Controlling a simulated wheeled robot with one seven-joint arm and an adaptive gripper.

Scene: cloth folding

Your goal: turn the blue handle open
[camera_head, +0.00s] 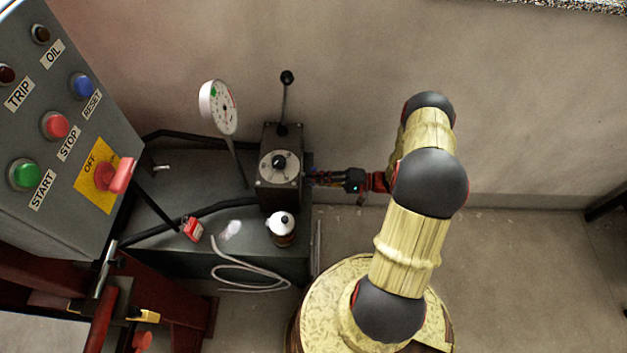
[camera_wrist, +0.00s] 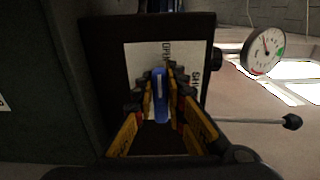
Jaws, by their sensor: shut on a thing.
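The blue handle (camera_wrist: 160,96) shows in the wrist view, on a white label plate with dark lettering (camera_wrist: 138,58) on the face of a dark box. My gripper (camera_wrist: 162,105) is shut on the blue handle, with one yellow-and-black finger on each side of it. The handle stands lengthwise up and down in the wrist view. In the head view my gripper (camera_head: 312,179) reaches left to the right side of the dark box (camera_head: 279,192). The blue handle is hidden there.
A gauge (camera_head: 219,107) and a black-knobbed lever (camera_head: 284,100) stand by the box. A white-topped can (camera_head: 281,228), a red padlock (camera_head: 193,229) and a pale hose (camera_head: 245,275) are nearby. A control panel (camera_head: 65,130) fills the left. Floor to the right is mostly clear.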

